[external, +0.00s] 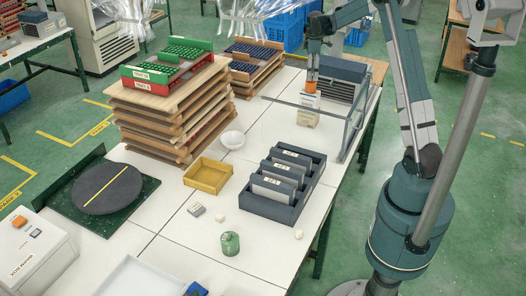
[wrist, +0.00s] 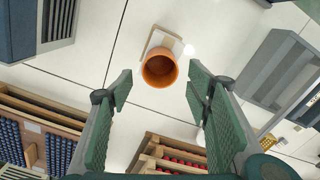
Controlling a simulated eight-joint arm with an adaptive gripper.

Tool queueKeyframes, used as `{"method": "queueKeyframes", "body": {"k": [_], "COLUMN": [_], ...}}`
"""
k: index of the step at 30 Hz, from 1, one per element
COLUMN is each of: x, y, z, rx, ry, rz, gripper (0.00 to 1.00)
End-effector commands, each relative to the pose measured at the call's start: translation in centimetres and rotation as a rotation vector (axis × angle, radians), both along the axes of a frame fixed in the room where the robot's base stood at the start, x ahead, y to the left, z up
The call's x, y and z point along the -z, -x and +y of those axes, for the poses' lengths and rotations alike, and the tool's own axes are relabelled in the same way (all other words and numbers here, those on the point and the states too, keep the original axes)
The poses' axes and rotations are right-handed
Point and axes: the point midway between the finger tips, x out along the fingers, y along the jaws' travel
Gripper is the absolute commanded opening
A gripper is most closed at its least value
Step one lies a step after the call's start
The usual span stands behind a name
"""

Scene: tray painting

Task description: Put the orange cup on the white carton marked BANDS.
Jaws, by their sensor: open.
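The orange cup (external: 311,87) stands upright on the white carton (external: 305,119), which is on the far part of the table. In the wrist view the cup (wrist: 160,71) shows its open mouth and overlaps one edge of the carton (wrist: 158,40). My gripper (external: 313,72) is right above the cup. In the wrist view my gripper (wrist: 160,84) is open, with one finger to each side of the cup and a gap between cup and fingers. The carton's marking is too small to read.
A clear panel (external: 352,130) stands right of the carton, with a grey louvred unit (external: 342,78) behind. Stacked boards (external: 160,130) stand left.

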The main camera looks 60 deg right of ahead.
Motion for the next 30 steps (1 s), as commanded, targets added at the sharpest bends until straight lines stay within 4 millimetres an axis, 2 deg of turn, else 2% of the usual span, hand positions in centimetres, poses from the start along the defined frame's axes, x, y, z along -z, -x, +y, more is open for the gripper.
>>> {"method": "queueKeyframes", "body": {"k": [6,11,30], "x": [-2.9,-4.0,-4.4], "y": [0.0,0.0,0.0], "z": [0.0,0.0,0.0], "rx": [0.000,0.000,0.000], "ry": [0.000,0.000,0.000], "rz": [0.000,0.000,0.000], "gripper": [0.49,0.49,0.49]}}
